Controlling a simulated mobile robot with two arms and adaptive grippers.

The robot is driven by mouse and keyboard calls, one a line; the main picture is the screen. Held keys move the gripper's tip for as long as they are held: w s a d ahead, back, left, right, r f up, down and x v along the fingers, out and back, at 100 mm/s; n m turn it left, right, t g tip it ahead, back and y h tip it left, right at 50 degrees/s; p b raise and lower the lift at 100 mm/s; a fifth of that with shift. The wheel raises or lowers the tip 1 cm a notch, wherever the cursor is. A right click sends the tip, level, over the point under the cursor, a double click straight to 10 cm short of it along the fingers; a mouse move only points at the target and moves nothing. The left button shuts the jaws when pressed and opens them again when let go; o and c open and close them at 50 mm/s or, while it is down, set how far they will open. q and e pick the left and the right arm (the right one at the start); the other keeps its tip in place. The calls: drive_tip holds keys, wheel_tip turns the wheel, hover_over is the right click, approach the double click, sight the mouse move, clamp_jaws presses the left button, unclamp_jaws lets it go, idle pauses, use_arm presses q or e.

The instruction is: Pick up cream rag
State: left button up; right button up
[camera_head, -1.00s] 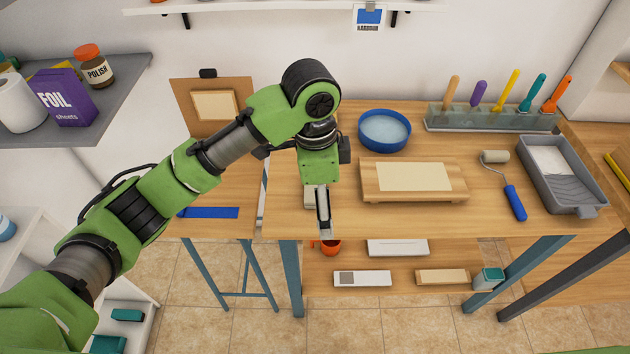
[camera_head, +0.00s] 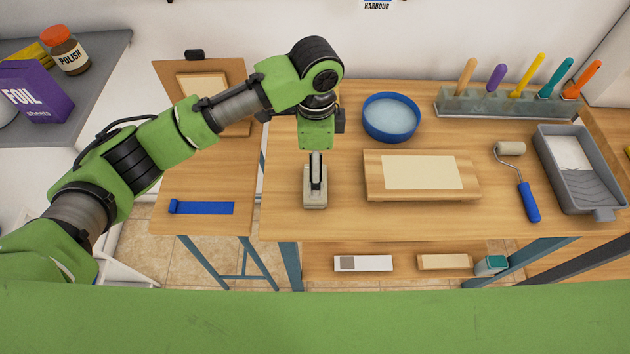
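No thing in view is clearly a cream rag. A flat cream sheet (camera_head: 422,172) lies on a raised wooden board (camera_head: 377,190) at the middle of the table; I cannot tell if it is cloth or paper. My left gripper (camera_head: 316,184) points down left of the board, over a small beige-grey object (camera_head: 315,201) on the table. Its fingers are seen edge-on, so I cannot tell if they are open or touch the object. My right gripper is out of view.
A blue round basin (camera_head: 391,118) stands behind the board. A roller (camera_head: 522,180) and a grey paint tray (camera_head: 577,170) lie to the right. A rack (camera_head: 500,103) of coloured handles is at the back. A blue strip (camera_head: 203,208) lies on the left side table.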

sight(308, 203)
use_arm(q)
drive_tip(key=shift+w+f, duration=0.1)
drive_tip(key=shift+f, duration=0.65)
drive_tip(key=f, duration=0.1)
drive_tip(key=f+p, duration=0.1)
drive_tip(key=f, duration=0.1)
drive_tip(key=f+p, duration=0.1)
drive_tip(key=shift+s+a+f, duration=0.1)
drive_tip(key=shift+s+f, duration=0.05)
drive_tip(key=shift+s, duration=0.15)
drive_tip(key=shift+f, duration=0.4)
drive_tip(key=c, duration=1.1)
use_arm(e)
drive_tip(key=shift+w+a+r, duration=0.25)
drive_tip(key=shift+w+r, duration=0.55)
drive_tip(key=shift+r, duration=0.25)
